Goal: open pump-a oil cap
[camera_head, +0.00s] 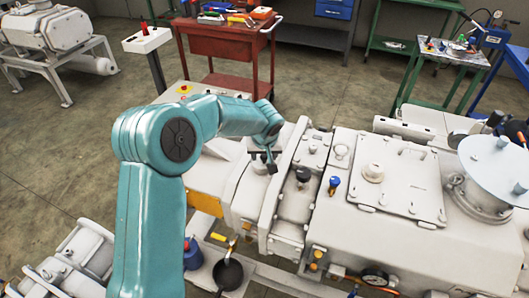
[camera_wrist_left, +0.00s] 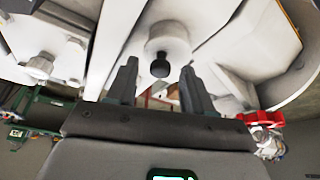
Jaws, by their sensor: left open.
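The pump (camera_head: 330,200) is a large pale machine filling the right half of the head view. Small fittings stand on it: a black knob (camera_head: 303,175), a blue-topped fitting (camera_head: 334,184) and a pale round cap on a lid (camera_head: 373,172). None is labelled, so I cannot tell which is the oil cap. My left gripper (camera_head: 264,160) is open above the pump's left part, left of the black knob. In the left wrist view, a dark knob on a pale round boss (camera_wrist_left: 160,64) shows between the open fingers (camera_wrist_left: 158,88), beyond their tips. My right gripper is out of view.
A pressure gauge (camera_head: 375,277) sits on the pump's near side. A red cart (camera_head: 225,45) and a green table (camera_head: 455,55) stand behind.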

